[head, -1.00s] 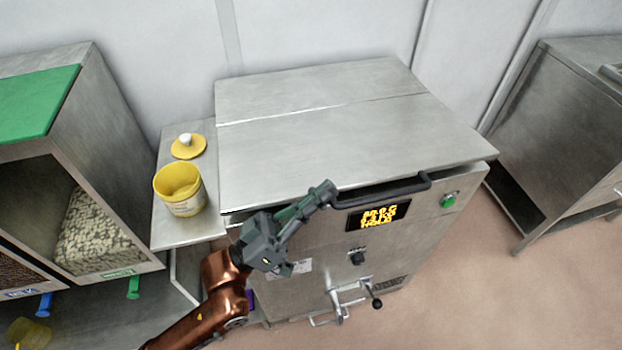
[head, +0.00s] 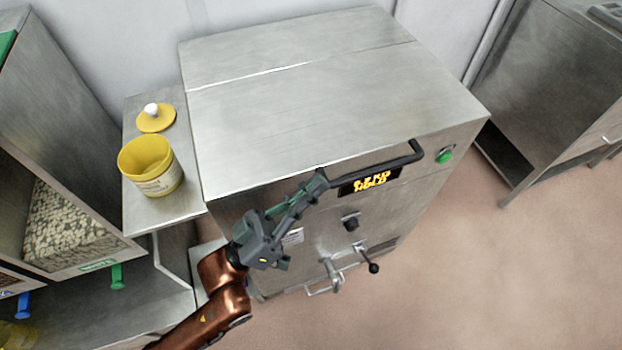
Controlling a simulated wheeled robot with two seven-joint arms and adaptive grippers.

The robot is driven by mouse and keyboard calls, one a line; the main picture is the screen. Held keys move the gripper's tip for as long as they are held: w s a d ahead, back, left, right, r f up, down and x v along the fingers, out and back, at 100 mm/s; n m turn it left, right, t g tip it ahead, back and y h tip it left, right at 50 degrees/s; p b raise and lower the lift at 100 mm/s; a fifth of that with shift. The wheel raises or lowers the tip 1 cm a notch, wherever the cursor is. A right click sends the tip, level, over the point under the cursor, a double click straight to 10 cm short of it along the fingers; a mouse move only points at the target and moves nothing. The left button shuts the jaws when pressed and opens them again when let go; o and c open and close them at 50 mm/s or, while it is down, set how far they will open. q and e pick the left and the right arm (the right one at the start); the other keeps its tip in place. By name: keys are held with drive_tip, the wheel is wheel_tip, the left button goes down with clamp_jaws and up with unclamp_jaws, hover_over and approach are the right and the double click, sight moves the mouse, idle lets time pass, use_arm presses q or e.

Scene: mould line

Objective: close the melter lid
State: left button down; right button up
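The melter (head: 330,220) is a steel cabinet in the middle of the head view. Its flat steel lid (head: 330,110) lies down on the body, with no gap that I can see along the front edge. A dark bar handle (head: 385,160) runs along the lid's front. My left gripper (head: 314,184) is at the left end of this handle and its fingers look shut on it; the fingers hide that end. My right gripper is not in view.
A yellow pot (head: 151,167) and its yellow lid (head: 155,119) stand on a side shelf left of the melter. A bin of pale pieces (head: 70,230) is at the left. A steel bench (head: 555,95) stands at the right. The front has a display, a green button (head: 444,156) and a tap lever.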

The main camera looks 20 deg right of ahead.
use_arm(q)
drive_tip(key=shift+w+d+f, duration=0.1)
drive_tip(key=shift+d+f, duration=0.1)
drive_tip(key=shift+f, duration=0.8)
drive_tip(key=shift+w+a, duration=0.1)
drive_tip(key=r+v, duration=0.1)
drive_tip(key=v, duration=1)
drive_tip(key=shift+s+a, duration=0.3)
drive_tip(key=shift+a, duration=0.25)
